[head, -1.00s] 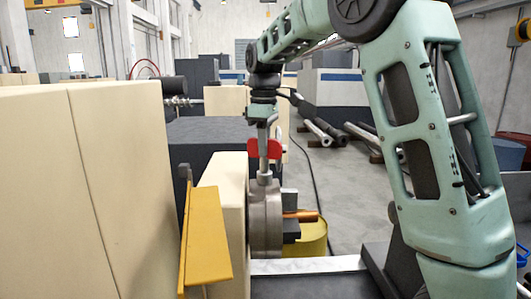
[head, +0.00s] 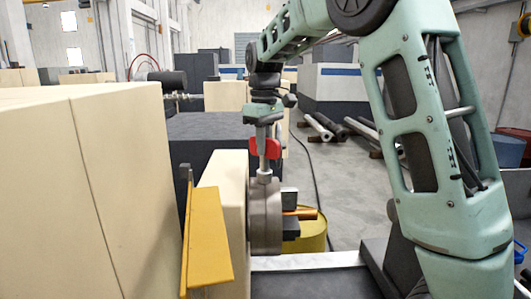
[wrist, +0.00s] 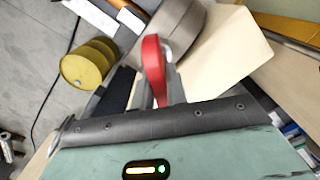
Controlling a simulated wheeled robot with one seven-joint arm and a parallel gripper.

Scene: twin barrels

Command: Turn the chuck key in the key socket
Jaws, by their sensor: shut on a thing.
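The chuck key has a red crossbar handle (head: 273,149) and a grey metal shank (head: 264,166). It stands upright on top of the round grey chuck (head: 266,222), its lower end at the chuck's rim. The socket itself is hidden by the key's tip. My gripper (head: 262,146) points down from above and is shut on the key's handle, with red showing on both sides of the fingers. In the wrist view the red handle (wrist: 154,68) sits between the fingers, and the chuck (wrist: 175,28) lies just beyond it.
The cream lathe headstock (head: 224,205) is left of the chuck, with a yellow guard (head: 207,238) in front. A large cream cabinet (head: 90,180) fills the left. A yellow drum (head: 313,236) stands behind the chuck. Metal bars (head: 320,128) lie farther back on the floor.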

